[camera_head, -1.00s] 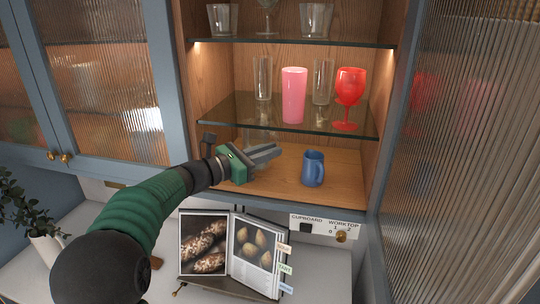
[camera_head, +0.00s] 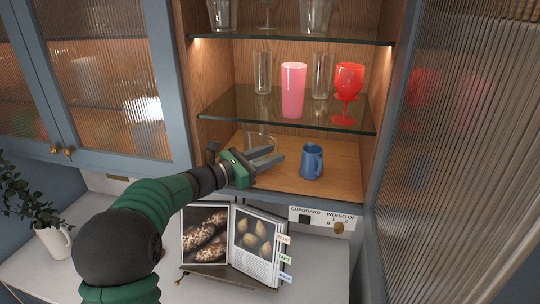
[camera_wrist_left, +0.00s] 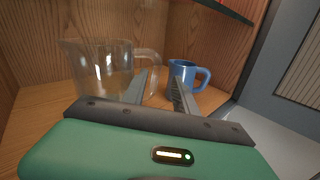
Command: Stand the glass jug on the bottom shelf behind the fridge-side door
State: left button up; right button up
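The clear glass jug (camera_wrist_left: 103,68) stands upright on the wooden bottom shelf (camera_head: 330,155) of the open cupboard, toward the left; its handle (camera_wrist_left: 153,65) points right in the left wrist view. In the head view the jug (camera_head: 262,139) shows faintly behind my left gripper (camera_head: 279,155). That gripper reaches in over the shelf from the left, fingers spread. In the left wrist view the fingertips (camera_wrist_left: 160,76) straddle the view of the handle; I cannot tell whether they touch it. The fridge-side door (camera_head: 460,150) stands open at the right. My right gripper is out of view.
A blue mug (camera_head: 312,163) stands right of my gripper on the same shelf. An open cookbook (camera_head: 235,240) is on the worktop below.

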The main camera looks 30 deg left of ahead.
pick_arm(q)
jog(key=shift+s+a+f+b, duration=0.1)
jog(key=shift+s+a+b, duration=0.15)
jog(key=shift+s+b, duration=0.05)
jog(key=b+v, duration=0.4)
jog(key=v, duration=0.7)
jog(key=s+d+f+m+g+y, duration=0.1)
jog(key=s+d+f+m+g, duration=0.3)
jog(key=d+f, duration=0.55)
jog(key=s+d+f+m+g, duration=0.3)
jog(key=d+f+m+g, duration=0.25)
jog(key=f, duration=0.65)
jog(key=s+d+f+m+g+y, duration=0.3)
jog(key=s+f+m+y, duration=0.3)
jog(key=s+f+m, duration=0.6)
jog(key=m+g, duration=0.1)
jog(key=m, duration=0.6)
jog(key=shift+s+d+f+m+y, duration=0.35)
jog(key=shift+f+y, duration=0.05)
jog(key=shift+a, duration=0.1)
